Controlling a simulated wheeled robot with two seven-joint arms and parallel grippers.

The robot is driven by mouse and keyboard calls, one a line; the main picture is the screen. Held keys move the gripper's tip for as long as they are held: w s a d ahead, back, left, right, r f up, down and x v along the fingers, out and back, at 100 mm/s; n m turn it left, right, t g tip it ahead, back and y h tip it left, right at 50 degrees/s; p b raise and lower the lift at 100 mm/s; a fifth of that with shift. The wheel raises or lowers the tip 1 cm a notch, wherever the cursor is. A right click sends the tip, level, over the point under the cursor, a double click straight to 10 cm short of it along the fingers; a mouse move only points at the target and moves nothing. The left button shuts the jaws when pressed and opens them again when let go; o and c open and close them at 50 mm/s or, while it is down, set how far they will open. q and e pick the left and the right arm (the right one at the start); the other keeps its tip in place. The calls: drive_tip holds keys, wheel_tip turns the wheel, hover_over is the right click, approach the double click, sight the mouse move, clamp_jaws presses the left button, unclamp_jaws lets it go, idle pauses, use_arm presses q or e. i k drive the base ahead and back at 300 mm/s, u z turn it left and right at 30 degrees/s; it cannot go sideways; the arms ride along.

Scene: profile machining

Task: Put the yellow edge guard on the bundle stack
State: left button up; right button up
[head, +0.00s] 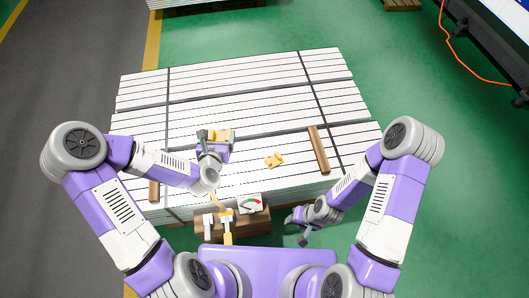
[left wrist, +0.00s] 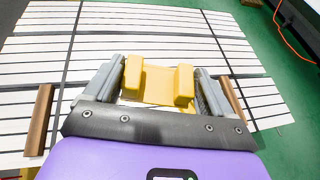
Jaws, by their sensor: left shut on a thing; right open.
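A yellow edge guard (head: 219,134) is in my left gripper (head: 216,138), over the left-middle part of the bundle stack (head: 240,105). In the left wrist view the guard (left wrist: 158,88) sits between the two grey fingers, its two raised yellow blocks against them. The stack's white strips with dark straps show beyond it; I cannot tell if the guard touches the top. My right gripper (head: 296,226) is open and empty, low in front of the stack's right part.
A brown wooden bar (head: 318,150) lies on the stack at the right, and another (head: 154,190) at the front left. A brown box (head: 252,224) with a gauge and yellow-handled items stands at the front. The stack's back half is clear.

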sight(267, 134)
drive_tip(key=z, duration=0.8)
drive_tip(key=k, duration=1.05)
drive_tip(key=z, duration=1.1)
drive_tip(key=i, duration=1.1)
drive_tip(key=u, duration=0.6)
drive_tip(key=i, duration=1.1)
drive_tip(key=u, duration=1.4)
drive_tip(key=i, duration=0.3)
drive_tip(key=u, duration=0.2)
